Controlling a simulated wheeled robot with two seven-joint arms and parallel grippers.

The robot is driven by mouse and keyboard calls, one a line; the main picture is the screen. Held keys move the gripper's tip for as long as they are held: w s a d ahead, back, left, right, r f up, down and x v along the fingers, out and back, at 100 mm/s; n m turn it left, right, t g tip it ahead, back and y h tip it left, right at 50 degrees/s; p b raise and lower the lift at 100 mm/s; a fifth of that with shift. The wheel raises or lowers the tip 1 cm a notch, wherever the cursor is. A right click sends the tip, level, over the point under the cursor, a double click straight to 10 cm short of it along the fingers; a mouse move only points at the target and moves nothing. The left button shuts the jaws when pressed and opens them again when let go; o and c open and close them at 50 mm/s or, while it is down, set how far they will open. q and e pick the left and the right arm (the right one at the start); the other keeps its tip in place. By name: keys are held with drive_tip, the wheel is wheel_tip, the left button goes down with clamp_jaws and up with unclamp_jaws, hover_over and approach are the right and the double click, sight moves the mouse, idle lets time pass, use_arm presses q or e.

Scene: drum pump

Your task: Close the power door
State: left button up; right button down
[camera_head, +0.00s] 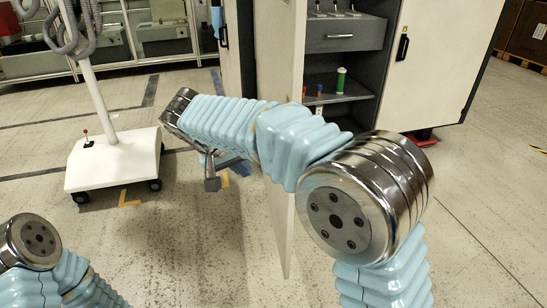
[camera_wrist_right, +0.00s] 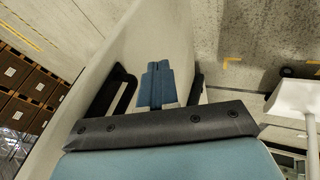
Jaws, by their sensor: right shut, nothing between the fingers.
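A white cabinet door (camera_head: 284,225) stands open, seen nearly edge-on in the head view, and my right arm crosses in front of it. In the right wrist view its pale panel (camera_wrist_right: 75,110) fills the left side, with a black loop handle (camera_wrist_right: 122,92) on it. My right gripper (camera_head: 212,182) is on the left side of the door, partly hidden by my arm. Its blue fingers (camera_wrist_right: 157,85) are shut and empty, close beside the panel; contact cannot be told. My left gripper is out of view.
The open cabinet has a grey drawer (camera_head: 345,36) and a shelf (camera_head: 345,92) with a green bottle (camera_head: 340,80). Another white door with a black handle (camera_head: 403,46) is at the right. A white wheeled stand (camera_head: 115,160) is at the left. Floor between is clear.

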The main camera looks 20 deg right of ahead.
wheel_tip(320, 180, up, 7)
drive_tip(key=s+m, duration=0.1)
drive_tip(key=s, duration=0.1)
drive_tip(key=w+d+f, duration=0.3)
drive_tip(key=d+f, duration=0.5)
drive_tip(key=shift+d+t+h, duration=0.3)
drive_tip(key=shift+d+h, duration=0.05)
drive_tip(key=shift+h, duration=0.05)
drive_tip(key=shift+s, duration=0.1)
